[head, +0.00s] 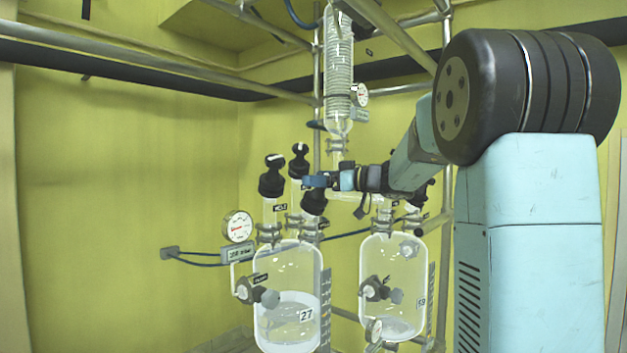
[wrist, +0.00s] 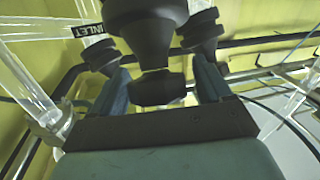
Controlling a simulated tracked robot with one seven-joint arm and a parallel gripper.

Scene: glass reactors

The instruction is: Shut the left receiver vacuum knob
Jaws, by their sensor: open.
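The left glass receiver (head: 287,285), marked 27, holds pale liquid. Black knobs with white marks stand on top: one at the left (head: 271,175), one at the middle (head: 299,162), and one lower at the right (head: 314,201). Small tags by them are too small to read surely, so I cannot tell which is the vacuum knob. My gripper (head: 314,181) is at the lower right knob in the head view. In the wrist view my open gripper (wrist: 160,88) has a black knob (wrist: 150,40) between its fingers, with gaps visible at both sides.
The right receiver (head: 392,283) stands beside the left one. A pressure gauge (head: 237,226) is at the left. The glass condenser (head: 338,75) hangs above. Two more black knobs (wrist: 100,53) and (wrist: 201,30) flank the gripper, near an INLET tag (wrist: 92,29). Metal frame bars surround the glassware.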

